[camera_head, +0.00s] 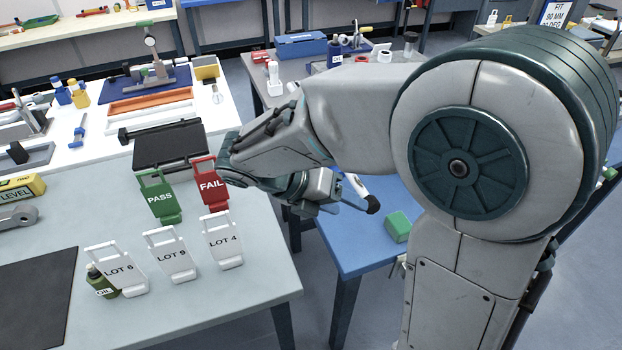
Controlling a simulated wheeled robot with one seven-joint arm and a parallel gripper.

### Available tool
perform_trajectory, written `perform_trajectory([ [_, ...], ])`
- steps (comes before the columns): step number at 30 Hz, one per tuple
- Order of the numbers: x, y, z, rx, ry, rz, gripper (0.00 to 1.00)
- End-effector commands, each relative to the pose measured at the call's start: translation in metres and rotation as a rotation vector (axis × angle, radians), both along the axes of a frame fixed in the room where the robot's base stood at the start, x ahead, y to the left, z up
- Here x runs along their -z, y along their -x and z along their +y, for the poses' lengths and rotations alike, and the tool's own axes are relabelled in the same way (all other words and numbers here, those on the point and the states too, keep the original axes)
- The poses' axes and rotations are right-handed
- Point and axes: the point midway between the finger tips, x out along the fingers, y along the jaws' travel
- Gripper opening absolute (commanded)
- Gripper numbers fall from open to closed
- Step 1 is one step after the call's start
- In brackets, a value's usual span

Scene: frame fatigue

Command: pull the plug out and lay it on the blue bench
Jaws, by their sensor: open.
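The blue bench (350,248) stands right of the pale table, partly hidden behind my arm. My gripper (366,196) is over the left part of this bench, pointing right; one dark-tipped finger shows clearly. It is open, and I see nothing held in it. A small white object (356,186) shows beside the fingers; I cannot tell what it is. A green block (397,226) lies on the blue bench, right of and below my gripper in the picture. I cannot make out a plug or its socket; my arm hides part of the bench.
The pale table (250,285) at left holds a green PASS tag (160,197), a red FAIL tag (211,184), white LOT tags (170,255) and an oil bottle (101,282). A grey bench with a blue toolbox (301,45) stands behind. The blue bench's front left is clear.

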Motion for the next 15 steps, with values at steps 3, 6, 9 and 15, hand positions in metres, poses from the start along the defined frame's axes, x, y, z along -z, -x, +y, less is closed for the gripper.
perform_trajectory([
  [3,0.003,-0.015,0.024,-0.238,0.123,0.181,0.55],
  [6,0.003,-0.022,0.038,-0.371,0.201,0.288,0.55],
  [9,0.003,-0.027,0.047,-0.45,0.25,0.354,0.55],
  [15,0.008,-0.032,0.043,-0.489,0.278,0.392,0.55],
])
